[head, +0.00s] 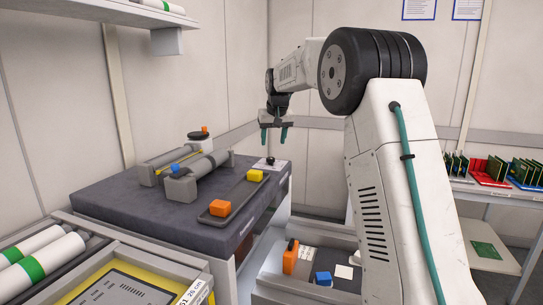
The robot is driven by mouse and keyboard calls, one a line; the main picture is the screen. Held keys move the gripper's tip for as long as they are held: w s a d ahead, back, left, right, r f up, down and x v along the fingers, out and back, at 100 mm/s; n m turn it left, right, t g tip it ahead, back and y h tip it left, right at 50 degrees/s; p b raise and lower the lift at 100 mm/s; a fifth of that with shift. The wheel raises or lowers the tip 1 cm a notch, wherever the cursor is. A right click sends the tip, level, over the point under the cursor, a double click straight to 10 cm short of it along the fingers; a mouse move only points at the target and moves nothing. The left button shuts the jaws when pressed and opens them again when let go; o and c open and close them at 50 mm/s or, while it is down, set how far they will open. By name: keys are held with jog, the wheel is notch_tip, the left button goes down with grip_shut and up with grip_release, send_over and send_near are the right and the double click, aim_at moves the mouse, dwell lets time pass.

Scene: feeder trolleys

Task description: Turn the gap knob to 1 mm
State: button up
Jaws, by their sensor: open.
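A roller unit (187,181) with two grey cylinders and a yellow strip between them sits on a dark grey bench top (110,198). Behind it is a round white and dark part with an orange top (205,129). A small black knob (270,160) stands on a white plate at the bench's right back corner. I cannot tell for sure which of these is the gap knob, and no scale or mm mark is readable. My gripper (274,136) hangs above and close to the black knob, teal fingers apart and pointing down, with nothing between them.
A dark tray (237,196) on the bench holds an orange block (220,208) and a yellow block (255,175). A lower trolley (266,284) holds orange and blue items. White rolls with green bands (35,262) lie front left. Circuit boards (492,169) stand on a right shelf.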

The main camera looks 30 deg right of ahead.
aim_at(271, 158)
jog(key=x, duration=0.8)
jog(key=shift+w, duration=0.1)
jog(key=shift+r, duration=0.1)
jog(key=c, duration=1)
